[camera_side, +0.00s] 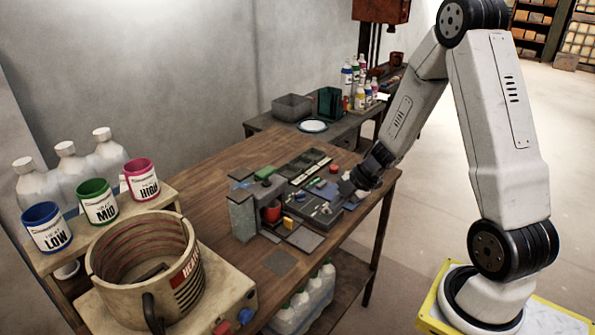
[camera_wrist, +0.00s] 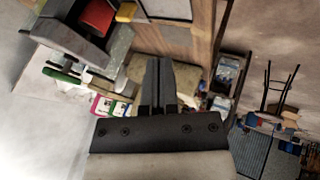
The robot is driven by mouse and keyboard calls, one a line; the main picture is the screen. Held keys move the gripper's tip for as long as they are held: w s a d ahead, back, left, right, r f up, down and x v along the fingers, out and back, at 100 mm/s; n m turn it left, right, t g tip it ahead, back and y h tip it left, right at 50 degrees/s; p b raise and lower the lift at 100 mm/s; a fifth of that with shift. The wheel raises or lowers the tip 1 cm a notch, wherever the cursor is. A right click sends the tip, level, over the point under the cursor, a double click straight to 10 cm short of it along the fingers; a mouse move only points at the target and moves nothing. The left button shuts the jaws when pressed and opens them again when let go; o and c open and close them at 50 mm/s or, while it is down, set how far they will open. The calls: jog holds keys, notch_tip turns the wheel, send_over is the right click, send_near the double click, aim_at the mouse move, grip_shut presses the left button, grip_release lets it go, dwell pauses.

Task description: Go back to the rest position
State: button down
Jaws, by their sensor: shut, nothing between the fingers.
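My gripper (camera_side: 346,188) shows in the side view at the right end of the wooden workbench (camera_side: 215,165), close to the grey tray of small parts (camera_side: 318,205). I cannot tell whether it touches anything there. In the wrist view its two dark fingers (camera_wrist: 158,68) lie together with nothing between them. The gripper is shut and empty.
A vat marked HEAVY (camera_side: 150,262) stands at the front left. Blue LOW (camera_side: 47,228), green MID (camera_side: 98,204) and pink HIGH (camera_side: 141,182) cups stand behind it. A grey machine (camera_side: 243,215) is beside the tray. Open floor (camera_side: 470,190) lies right of the bench.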

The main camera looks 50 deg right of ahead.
notch_tip(320, 180, up, 4)
jog(key=w+a+m+t+h, duration=0.1)
jog(key=w+a+m+h, duration=0.25)
jog(key=m, duration=0.35)
jog(key=s+a+r+m+g+h, duration=0.1)
jog(key=s+a+m+g, duration=0.3)
jog(key=s+a+m, duration=0.5)
jog(key=shift+s+a+r+m, duration=0.4)
jog(key=shift+s+a+r, duration=0.15)
jog(key=shift+s, duration=0.6)
